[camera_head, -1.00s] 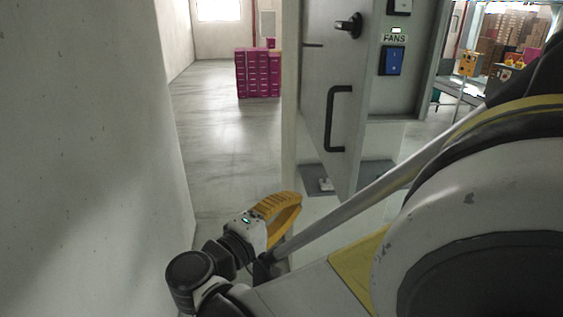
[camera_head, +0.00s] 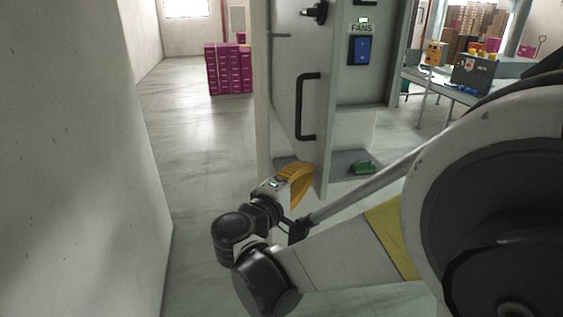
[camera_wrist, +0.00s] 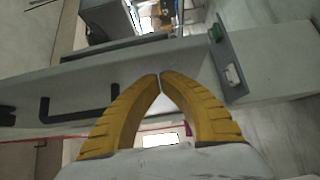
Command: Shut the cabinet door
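The cabinet door (camera_head: 290,85) is a grey panel standing ajar in the head view, with a black bar handle (camera_head: 302,105) and a black knob (camera_head: 316,12) above it. Its lower edge slants down toward me. My gripper (camera_head: 311,168) has yellow fingers and is low beside the door's bottom edge, below the handle. I cannot tell whether it touches the door. In the wrist view the fingertips (camera_wrist: 160,77) come together with nothing visible between them. The door (camera_wrist: 130,80) fills the middle there, with the handle (camera_wrist: 80,115) to the left of the fingers.
A panel with a blue switch (camera_head: 360,50) marked FANS is right of the door. A green item (camera_head: 362,167) lies on the grey ledge below. A pale wall (camera_head: 70,150) runs along the left. Magenta boxes (camera_head: 228,70) stand behind on open floor. A table (camera_head: 440,85) is at right.

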